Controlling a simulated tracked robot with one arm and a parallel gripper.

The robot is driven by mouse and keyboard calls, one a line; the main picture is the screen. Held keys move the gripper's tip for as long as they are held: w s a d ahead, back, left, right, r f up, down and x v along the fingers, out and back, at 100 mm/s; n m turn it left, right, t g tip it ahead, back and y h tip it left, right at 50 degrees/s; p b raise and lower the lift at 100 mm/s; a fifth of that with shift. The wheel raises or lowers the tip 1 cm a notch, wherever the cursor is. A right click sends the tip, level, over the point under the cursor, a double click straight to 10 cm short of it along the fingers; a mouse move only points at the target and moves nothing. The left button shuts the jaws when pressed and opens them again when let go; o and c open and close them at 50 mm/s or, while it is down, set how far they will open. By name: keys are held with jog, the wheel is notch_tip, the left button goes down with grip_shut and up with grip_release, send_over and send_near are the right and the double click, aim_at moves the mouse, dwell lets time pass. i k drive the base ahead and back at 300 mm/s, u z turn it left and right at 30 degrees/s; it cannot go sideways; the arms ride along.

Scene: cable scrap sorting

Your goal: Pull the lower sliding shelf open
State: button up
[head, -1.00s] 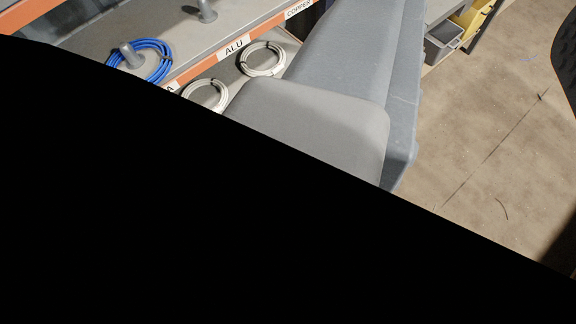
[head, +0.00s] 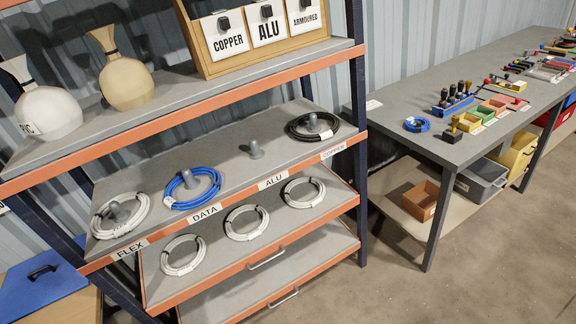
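The lower sliding shelf (head: 308,262) is a grey board with an orange front edge at the bottom of the rack. Its bar handle (head: 283,298) shows on the front edge, and the visible part of its top is bare. I cannot tell how far out it sits. Just above it is another sliding shelf (head: 212,266) with a handle (head: 267,259). It carries three white cable coils (head: 183,255). My gripper is not in the picture.
A labelled peg shelf (head: 230,163) above holds white, blue and black coils; the ALU peg is bare. A workbench (head: 440,148) with tools stands right of the rack. The floor (head: 380,285) in front is clear. A blue lid (head: 40,285) is at lower left.

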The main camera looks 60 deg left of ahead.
aim_at(229, 301)
jog(key=u, duration=0.2)
jog(key=k, duration=0.55)
jog(key=u, duration=1.3)
jog(key=i, duration=1.05)
